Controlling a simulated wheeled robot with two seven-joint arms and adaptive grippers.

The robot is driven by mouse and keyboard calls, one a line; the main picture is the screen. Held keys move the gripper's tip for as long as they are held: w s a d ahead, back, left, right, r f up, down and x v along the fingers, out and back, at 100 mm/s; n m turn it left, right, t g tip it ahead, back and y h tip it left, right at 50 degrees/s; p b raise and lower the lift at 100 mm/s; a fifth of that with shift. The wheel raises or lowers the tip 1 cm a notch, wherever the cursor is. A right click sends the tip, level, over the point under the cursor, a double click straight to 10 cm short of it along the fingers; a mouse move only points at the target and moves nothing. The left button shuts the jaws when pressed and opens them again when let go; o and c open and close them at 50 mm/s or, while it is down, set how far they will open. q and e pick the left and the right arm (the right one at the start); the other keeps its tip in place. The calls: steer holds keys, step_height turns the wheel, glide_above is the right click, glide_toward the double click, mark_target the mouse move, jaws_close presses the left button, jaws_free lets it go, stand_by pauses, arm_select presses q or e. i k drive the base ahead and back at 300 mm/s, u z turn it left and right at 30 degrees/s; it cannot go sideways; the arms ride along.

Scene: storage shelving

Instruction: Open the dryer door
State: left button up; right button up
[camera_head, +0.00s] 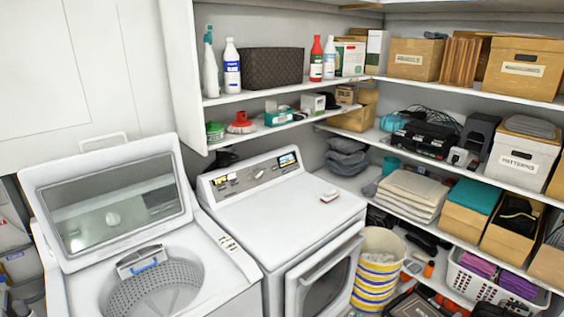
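The white dryer (292,212) stands in the middle of the head camera view, with a control panel along its back edge. Its dryer door (325,275) is on the front face, turned to the lower right, with a dark window and a long white bar handle along the top. The door looks shut or nearly shut; I cannot tell exactly, as its lower part is cut off by the picture edge. Neither of my grippers is in view.
A top-loading washer (225,262) with its lid (105,205) raised stands left of the dryer. A striped basket (378,268) stands close to the dryer's right side. Loaded shelves (458,170) fill the right. A small item (329,196) lies on the dryer top.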

mark_target(316, 286)
steer(key=u, duration=0.3)
steer(key=i, duration=1)
steer(key=z, duration=0.4)
